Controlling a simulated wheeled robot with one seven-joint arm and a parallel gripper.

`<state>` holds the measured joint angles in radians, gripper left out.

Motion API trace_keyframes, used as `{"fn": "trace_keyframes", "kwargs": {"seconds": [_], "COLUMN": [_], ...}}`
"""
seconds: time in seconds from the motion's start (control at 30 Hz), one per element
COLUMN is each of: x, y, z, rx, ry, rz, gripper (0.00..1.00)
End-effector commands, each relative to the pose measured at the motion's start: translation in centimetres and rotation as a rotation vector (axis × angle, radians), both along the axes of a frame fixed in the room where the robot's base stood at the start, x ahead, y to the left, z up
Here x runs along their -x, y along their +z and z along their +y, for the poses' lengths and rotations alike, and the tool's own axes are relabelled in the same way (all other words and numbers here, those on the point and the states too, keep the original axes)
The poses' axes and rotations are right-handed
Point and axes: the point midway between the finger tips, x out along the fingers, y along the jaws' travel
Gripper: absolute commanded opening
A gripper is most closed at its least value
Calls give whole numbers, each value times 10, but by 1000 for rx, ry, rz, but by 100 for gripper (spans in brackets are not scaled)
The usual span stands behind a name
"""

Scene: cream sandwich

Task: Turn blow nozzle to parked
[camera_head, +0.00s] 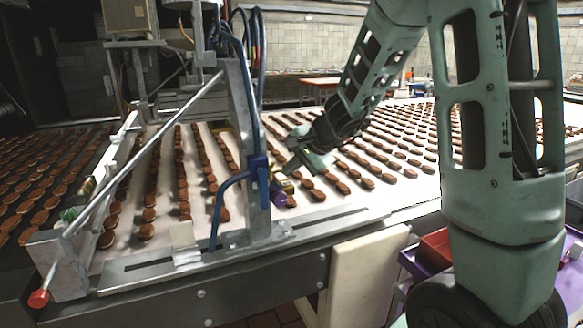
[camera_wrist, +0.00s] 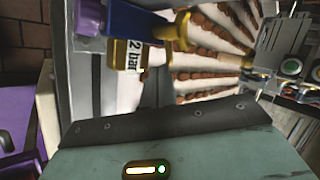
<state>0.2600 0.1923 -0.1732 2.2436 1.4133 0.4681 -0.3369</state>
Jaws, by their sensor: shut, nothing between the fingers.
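The blow nozzle appears to be the blue fitting (camera_head: 258,168) on the upright metal post, with a purple end (camera_head: 278,197) and a yellowish part beside it. In the wrist view, the blue body (camera_wrist: 135,22) has a purple end (camera_wrist: 88,18) at left and a brass part (camera_wrist: 175,32) at right. A brass tag (camera_wrist: 127,62) marked "2 bar" hangs below it. My gripper (camera_head: 288,172) is shut and empty, close to the right of the fitting; I cannot tell whether it touches.
Rows of brown biscuits (camera_head: 147,214) lie on the white conveyor belt around the post. A slanted metal rod with a red knob (camera_head: 38,299) crosses at left. Blue hoses (camera_head: 219,205) run along the post. A red bin (camera_head: 436,246) stands at lower right.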

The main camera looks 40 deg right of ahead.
Motion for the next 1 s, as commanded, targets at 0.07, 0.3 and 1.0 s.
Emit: {"fn": "trace_keyframes", "kwargs": {"seconds": [0.07,0.3,1.0], "x": [0,-2,-23], "y": [0,-1,-4], "z": [0,-2,-8], "rx": [1,0,0], "ry": [4,52,400], "rz": [0,0,0], "gripper": [0,0,0]}}
